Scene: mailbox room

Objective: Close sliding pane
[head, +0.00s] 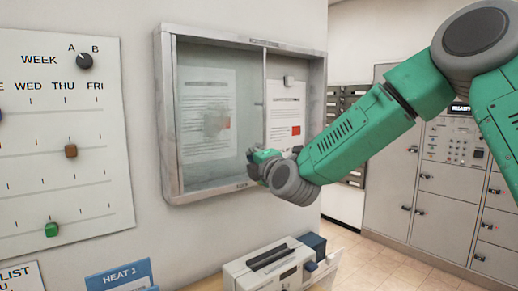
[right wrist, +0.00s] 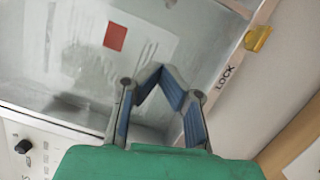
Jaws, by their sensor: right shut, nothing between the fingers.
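A wall-mounted display case (head: 167,120) with a grey metal frame hangs in the middle of the head view. Its cloudy sliding pane (head: 210,85) covers the left half, with a printed sheet behind it. The right half looks clearer, with a second sheet (head: 284,105) bearing a red square. My right gripper (head: 256,160) is shut and empty, in front of the case near the lower end of the middle upright. In the right wrist view its fingertips (right wrist: 157,72) meet in front of the glass; contact cannot be told. My left gripper is not in view.
A yellow piece (right wrist: 257,38) sits beside a LOCK label in the right wrist view. A white dial board (head: 60,185) is on the wall at left. A white machine (head: 268,268) stands below the case. Grey lockers (head: 385,205) stand behind my right arm.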

